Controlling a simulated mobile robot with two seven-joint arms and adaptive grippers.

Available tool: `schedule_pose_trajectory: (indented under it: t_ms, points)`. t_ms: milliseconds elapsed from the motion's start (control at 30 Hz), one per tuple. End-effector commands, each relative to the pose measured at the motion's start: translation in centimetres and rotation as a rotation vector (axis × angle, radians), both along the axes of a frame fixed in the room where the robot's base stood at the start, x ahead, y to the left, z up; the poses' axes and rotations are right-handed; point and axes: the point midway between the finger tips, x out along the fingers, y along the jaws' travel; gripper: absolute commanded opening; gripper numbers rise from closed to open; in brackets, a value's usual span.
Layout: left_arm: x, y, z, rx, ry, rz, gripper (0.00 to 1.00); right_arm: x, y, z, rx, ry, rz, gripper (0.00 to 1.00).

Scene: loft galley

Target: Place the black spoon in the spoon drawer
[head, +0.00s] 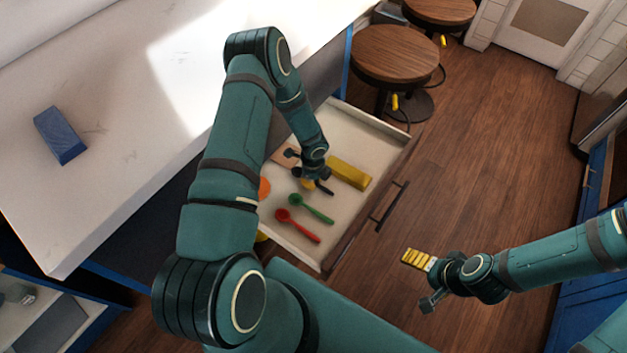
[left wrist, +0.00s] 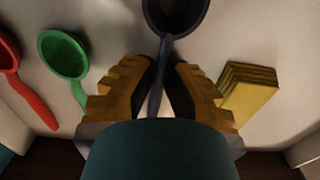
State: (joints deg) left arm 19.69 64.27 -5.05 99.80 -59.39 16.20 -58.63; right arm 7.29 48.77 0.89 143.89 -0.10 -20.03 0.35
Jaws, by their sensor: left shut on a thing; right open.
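The black spoon (left wrist: 174,16) is in the left wrist view, its dark bowl at the top and its handle running down between the fingers. My left gripper (left wrist: 158,75) is shut on that handle. In the head view my left gripper (head: 308,184) is inside the open drawer (head: 352,127), with the black spoon's bowl (head: 292,153) showing beside it. I cannot tell whether the spoon touches the drawer floor. A green spoon (head: 313,209) and a red spoon (head: 299,226) lie in the drawer. My right gripper (head: 421,280) is open and empty over the floor.
A yellow block (head: 349,174) lies in the drawer to the right of my left gripper. An orange thing (head: 264,188) is partly hidden by my arm. A blue block (head: 60,136) sits on the white counter (head: 120,110). Round stools (head: 394,54) stand beyond the drawer.

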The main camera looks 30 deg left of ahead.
Motion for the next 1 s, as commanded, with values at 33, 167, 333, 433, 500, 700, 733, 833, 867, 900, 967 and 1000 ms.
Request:
schedule_pose_trajectory:
  t_ms: [33, 167, 333, 433, 500, 700, 733, 833, 867, 900, 967, 1000]
  points:
    - [0.0, 0.0, 0.0, 0.000, 0.000, 0.000, 0.00, 0.0, 0.0, -0.1, 0.000, 0.000, 0.000, 0.93]
    - [0.0, 0.0, -0.5, 0.000, 0.001, 0.000, 0.00, 0.0, 0.0, -0.5, 0.000, 0.000, 0.000, 0.93]
    - [0.0, 0.0, -0.3, 0.000, 0.001, 0.000, 0.39, 0.0, 0.0, -0.3, 0.000, 0.000, 0.000, 0.93]
    - [0.0, 0.0, -0.3, 0.000, 0.001, 0.000, 0.39, 0.0, 0.0, -0.3, 0.000, 0.000, 0.000, 0.93]
    - [0.0, 0.0, -0.3, 0.000, 0.001, 0.000, 0.39, 0.0, 0.0, -0.3, 0.000, 0.000, 0.000, 0.93]
    - [0.0, 0.0, 0.8, 0.000, -0.001, 0.001, 0.39, 0.0, 0.0, 0.2, 0.000, -0.001, 0.000, 0.93]
    - [0.0, 0.0, 1.3, 0.000, 0.000, 0.001, 0.39, 0.1, 0.0, 0.3, 0.000, -0.002, -0.002, 0.93]
    - [0.0, 0.0, 3.2, 0.000, -0.001, 0.000, 0.39, 0.2, 0.0, 0.7, -0.001, -0.004, -0.003, 0.93]
    - [0.1, 0.0, 3.9, 0.000, -0.002, 0.000, 0.39, 0.2, 0.0, 0.8, -0.001, -0.005, -0.004, 0.93]
    - [0.1, 0.0, 4.7, 0.000, -0.002, 0.001, 0.39, 0.3, 0.0, 1.0, -0.002, -0.006, -0.004, 0.93]
    - [0.0, 0.0, 6.0, 0.001, -0.001, 0.001, 0.39, 0.3, -0.1, 1.2, -0.002, -0.007, -0.006, 0.93]
    - [0.1, 0.1, 6.9, 0.001, -0.002, 0.001, 0.39, 0.4, -0.1, 1.4, -0.002, -0.009, -0.007, 0.93]
